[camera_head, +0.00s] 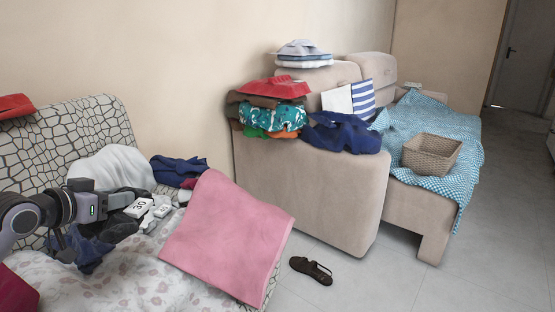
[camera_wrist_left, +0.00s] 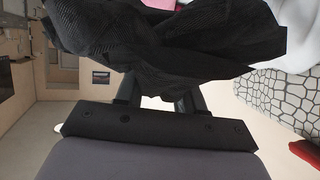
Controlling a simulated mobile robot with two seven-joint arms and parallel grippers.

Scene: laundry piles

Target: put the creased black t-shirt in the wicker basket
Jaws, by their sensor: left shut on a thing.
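The creased black t-shirt (camera_wrist_left: 170,40) is bunched between the fingers of my left gripper (camera_wrist_left: 158,88) in the left wrist view, with fine ribbed folds showing. In the head view my left gripper (camera_head: 150,214) is over the near couch, and dark cloth (camera_head: 108,229) shows around and below it. The gripper is shut on the t-shirt; the cloth hides the fingertips. The wicker basket (camera_head: 430,166) is brown, squarish and open-topped, on the far sofa to the right. Its inside looks empty. My right gripper is out of view.
A pink cloth (camera_head: 228,232) drapes over the near couch's edge. White (camera_head: 110,168) and navy (camera_head: 178,168) clothes lie behind the gripper. Piled clothes (camera_head: 272,110) top the sofa arm. A blue checked throw (camera_head: 462,186) lies under the basket. A sandal (camera_head: 311,271) lies on the floor.

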